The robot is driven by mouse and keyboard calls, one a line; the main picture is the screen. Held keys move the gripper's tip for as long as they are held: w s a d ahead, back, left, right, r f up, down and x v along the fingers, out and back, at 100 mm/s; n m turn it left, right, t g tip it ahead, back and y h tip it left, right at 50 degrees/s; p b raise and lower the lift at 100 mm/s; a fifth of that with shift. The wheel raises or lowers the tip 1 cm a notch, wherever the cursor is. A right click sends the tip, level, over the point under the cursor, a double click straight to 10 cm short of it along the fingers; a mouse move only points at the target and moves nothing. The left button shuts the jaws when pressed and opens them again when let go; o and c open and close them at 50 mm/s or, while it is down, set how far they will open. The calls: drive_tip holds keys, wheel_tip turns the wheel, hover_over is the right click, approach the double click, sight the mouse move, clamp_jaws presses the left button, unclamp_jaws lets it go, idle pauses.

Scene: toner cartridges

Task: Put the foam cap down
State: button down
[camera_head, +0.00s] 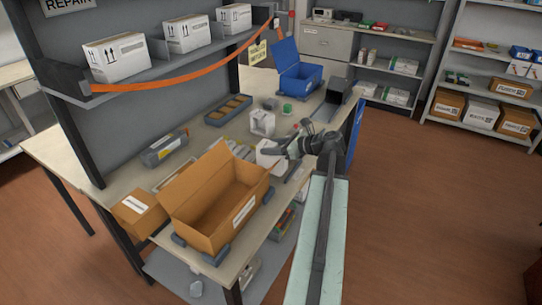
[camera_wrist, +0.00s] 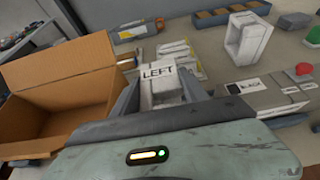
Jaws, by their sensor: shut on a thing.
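A white foam cap (camera_wrist: 160,72) marked LEFT sits between the fingers of my gripper (camera_wrist: 158,92), which is shut on it. In the head view the held cap (camera_head: 268,155) shows as a white block at my gripper (camera_head: 276,151), over the bench to the right of the open cardboard box (camera_head: 205,238). Whether the cap touches anything below it cannot be told. A second white foam piece with a hollow middle (camera_head: 262,122) stands upright on the bench farther back; it also shows in the wrist view (camera_wrist: 247,40).
The open cardboard box (camera_wrist: 22,118) is close on the left in the wrist view. Light packets (camera_wrist: 180,55) lie behind the cap. An open blue bin (camera_head: 305,78) stands at the bench's far end.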

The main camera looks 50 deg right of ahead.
wheel_tip(320, 180, down, 4)
drive_tip(key=b, duration=0.3)
drive_tip(key=shift+r, duration=0.2)
drive_tip(key=shift+f, duration=0.1)
drive_tip(key=c, duration=0.6)
unclamp_jaws()
